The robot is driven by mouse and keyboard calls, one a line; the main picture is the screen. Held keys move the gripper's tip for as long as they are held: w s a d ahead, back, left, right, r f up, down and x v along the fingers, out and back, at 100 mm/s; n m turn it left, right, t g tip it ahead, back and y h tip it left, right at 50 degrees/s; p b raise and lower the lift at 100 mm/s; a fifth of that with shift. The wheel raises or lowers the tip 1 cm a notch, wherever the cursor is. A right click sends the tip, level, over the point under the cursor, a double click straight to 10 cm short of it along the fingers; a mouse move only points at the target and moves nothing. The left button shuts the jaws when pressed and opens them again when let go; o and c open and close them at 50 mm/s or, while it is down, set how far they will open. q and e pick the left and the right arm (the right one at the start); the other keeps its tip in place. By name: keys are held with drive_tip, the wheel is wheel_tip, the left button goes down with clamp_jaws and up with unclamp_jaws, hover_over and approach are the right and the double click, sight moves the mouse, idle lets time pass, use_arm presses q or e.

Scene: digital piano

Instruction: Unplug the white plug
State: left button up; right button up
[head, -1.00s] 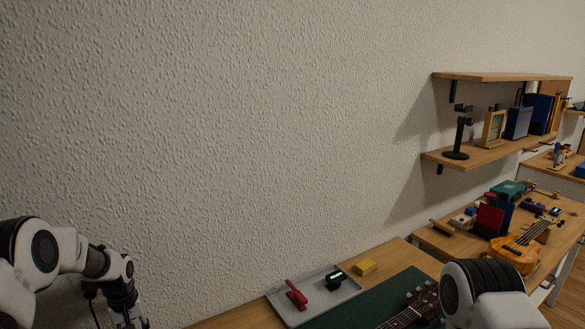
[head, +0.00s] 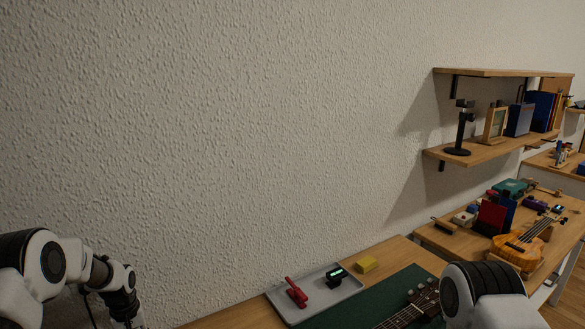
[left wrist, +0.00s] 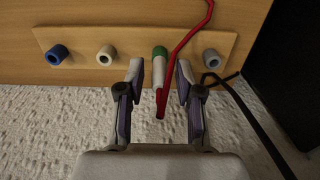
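In the left wrist view a wooden strip carries a row of coloured sockets. The white plug (left wrist: 158,72) sits at the green socket (left wrist: 159,52), in line with it, and a red cable (left wrist: 183,45) runs from its lower end up past the strip. My left gripper (left wrist: 158,88) is open, with one finger on each side of the plug and a visible gap to both. In the head view my left wrist shows at the lower left, its fingers out of frame. My right arm shows at the lower right, its gripper out of view.
A blue socket (left wrist: 57,54), a cream socket (left wrist: 106,54) and a grey socket (left wrist: 211,58) share the strip. A black cable (left wrist: 245,108) runs at the right, beside a dark block (left wrist: 288,75). In the head view a grey tray (head: 316,292) lies on the table against the wall.

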use_arm(q)
clamp_jaws()
drive_tip(key=shift+r, duration=0.3)
drive_tip(key=shift+r+p, duration=0.4)
drive_tip(key=shift+p, duration=0.15)
drive_tip(key=shift+r+p, duration=0.4)
drive_tip(key=shift+r, duration=0.1)
drive_tip(key=shift+r+p, duration=1.95)
drive_tip(key=shift+r, duration=0.6)
